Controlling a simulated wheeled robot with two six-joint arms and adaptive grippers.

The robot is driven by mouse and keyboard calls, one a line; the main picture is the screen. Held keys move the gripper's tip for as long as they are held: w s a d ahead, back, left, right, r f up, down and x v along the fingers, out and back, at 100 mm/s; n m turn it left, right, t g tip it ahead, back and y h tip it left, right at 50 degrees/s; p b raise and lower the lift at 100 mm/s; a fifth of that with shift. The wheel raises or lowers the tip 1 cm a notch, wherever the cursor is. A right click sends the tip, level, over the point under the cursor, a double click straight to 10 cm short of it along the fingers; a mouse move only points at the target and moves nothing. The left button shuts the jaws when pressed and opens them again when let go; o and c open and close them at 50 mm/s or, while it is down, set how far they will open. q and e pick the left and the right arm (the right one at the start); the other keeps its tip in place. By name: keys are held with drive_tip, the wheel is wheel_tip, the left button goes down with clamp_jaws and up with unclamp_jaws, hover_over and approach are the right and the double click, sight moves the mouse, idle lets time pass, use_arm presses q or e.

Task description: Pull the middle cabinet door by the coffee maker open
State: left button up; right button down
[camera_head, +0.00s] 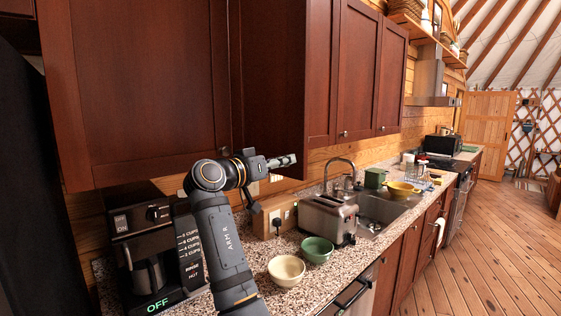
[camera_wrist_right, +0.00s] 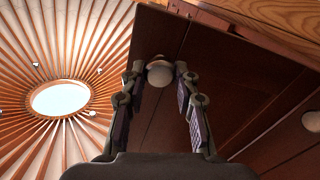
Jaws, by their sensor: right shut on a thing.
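The middle cabinet door (camera_head: 268,75) is a dark red-brown upper panel to the right of the coffee maker (camera_head: 150,250). It juts out at an angle from the neighbouring doors and looks partly open. My right gripper (camera_head: 288,161) is at its lower free corner. In the right wrist view, my right gripper's fingers (camera_wrist_right: 168,80) are closed around a pale round knob (camera_wrist_right: 158,73) on the door (camera_wrist_right: 215,70). The knob is hidden in the head view. My left gripper is not in view.
Closed upper doors stand left (camera_head: 135,85) and right (camera_head: 358,75) of it. Another knob (camera_wrist_right: 311,121) shows in the wrist view. Below are a toaster (camera_head: 328,218), a cream bowl (camera_head: 286,270), a green bowl (camera_head: 317,250) and a sink (camera_head: 380,208). Open floor (camera_head: 480,240) lies right.

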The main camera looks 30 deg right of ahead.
drive_tip(key=shift+r, duration=0.15)
drive_tip(key=c, duration=1)
unclamp_jaws()
wheel_tip(320, 180, up, 10)
drive_tip(key=shift+f, duration=0.1)
